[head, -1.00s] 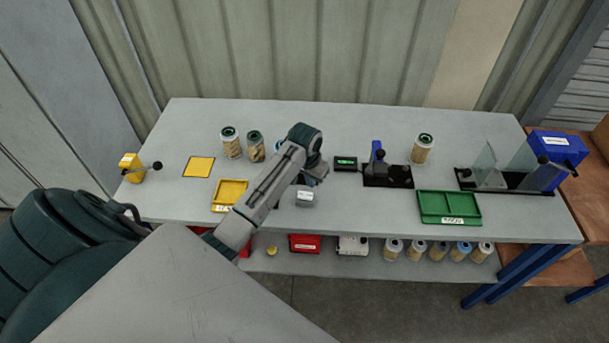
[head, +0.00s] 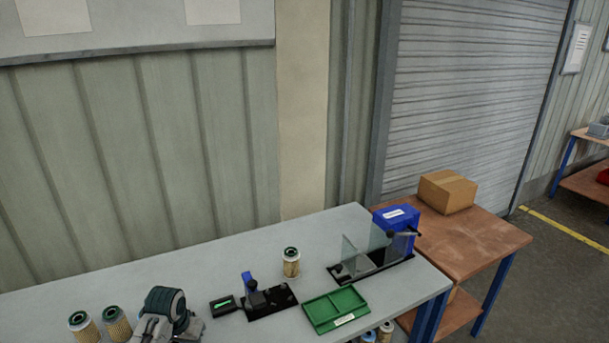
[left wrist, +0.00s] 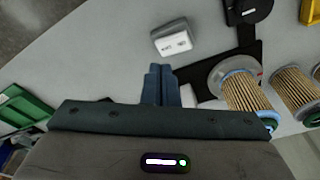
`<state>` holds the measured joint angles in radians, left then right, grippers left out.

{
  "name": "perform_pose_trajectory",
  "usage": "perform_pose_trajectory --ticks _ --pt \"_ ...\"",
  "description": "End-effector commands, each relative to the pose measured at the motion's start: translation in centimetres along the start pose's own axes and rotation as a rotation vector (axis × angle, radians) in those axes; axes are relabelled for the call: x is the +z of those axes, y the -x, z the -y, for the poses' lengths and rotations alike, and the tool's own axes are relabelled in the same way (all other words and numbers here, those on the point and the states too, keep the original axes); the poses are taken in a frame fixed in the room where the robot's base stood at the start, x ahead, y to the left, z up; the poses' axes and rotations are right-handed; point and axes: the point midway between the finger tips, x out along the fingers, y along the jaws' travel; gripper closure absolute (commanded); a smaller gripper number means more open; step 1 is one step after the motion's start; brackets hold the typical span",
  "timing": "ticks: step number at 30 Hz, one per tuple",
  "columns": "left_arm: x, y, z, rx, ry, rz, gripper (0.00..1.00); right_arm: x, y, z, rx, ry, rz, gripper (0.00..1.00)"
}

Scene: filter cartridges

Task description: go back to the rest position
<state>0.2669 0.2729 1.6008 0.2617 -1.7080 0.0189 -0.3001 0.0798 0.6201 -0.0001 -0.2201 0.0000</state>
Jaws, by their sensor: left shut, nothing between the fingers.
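My left gripper shows in the left wrist view (left wrist: 160,85), with its two blue-grey fingers together and nothing between them. It is above the grey table (head: 215,262), apart from the things on it. In the head view only part of my left arm shows at the bottom left, beside two filter cartridges (head: 83,326) (head: 117,323); its fingertips cannot be made out there. In the left wrist view a cartridge with a pale ring-shaped end (left wrist: 245,90) is to the right of the fingers, and a small grey-white labelled box (left wrist: 172,38) lies beyond them. My right gripper is not in view.
A green tray (head: 336,309), a black fixture with a blue part (head: 268,298), a small display (head: 222,305) and one cartridge (head: 291,262) are on the table. Clear panels (head: 372,255) stand at its right end. A blue bin (head: 395,220) and cardboard box (head: 447,192) are beyond.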

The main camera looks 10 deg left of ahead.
Motion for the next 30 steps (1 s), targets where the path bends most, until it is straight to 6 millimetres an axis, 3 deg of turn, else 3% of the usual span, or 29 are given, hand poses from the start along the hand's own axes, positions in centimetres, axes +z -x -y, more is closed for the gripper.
perform_pose_trajectory --ticks 7,12,15,21,30 --pt "10.5 -0.7 -3.7 -0.027 -0.063 -0.04 1.0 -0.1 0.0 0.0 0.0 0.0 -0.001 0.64" --pt "17.8 1.2 -5.8 -0.042 -0.091 -0.081 1.0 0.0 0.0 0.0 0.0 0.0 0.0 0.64" --pt "20.8 2.5 -6.5 -0.047 -0.098 -0.101 1.0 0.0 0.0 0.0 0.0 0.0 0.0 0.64" --pt "24.7 5.0 -7.3 -0.055 -0.102 -0.126 1.0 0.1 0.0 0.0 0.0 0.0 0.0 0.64" --pt "28.8 8.3 -7.9 -0.066 -0.101 -0.156 1.0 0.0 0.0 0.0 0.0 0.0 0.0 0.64"
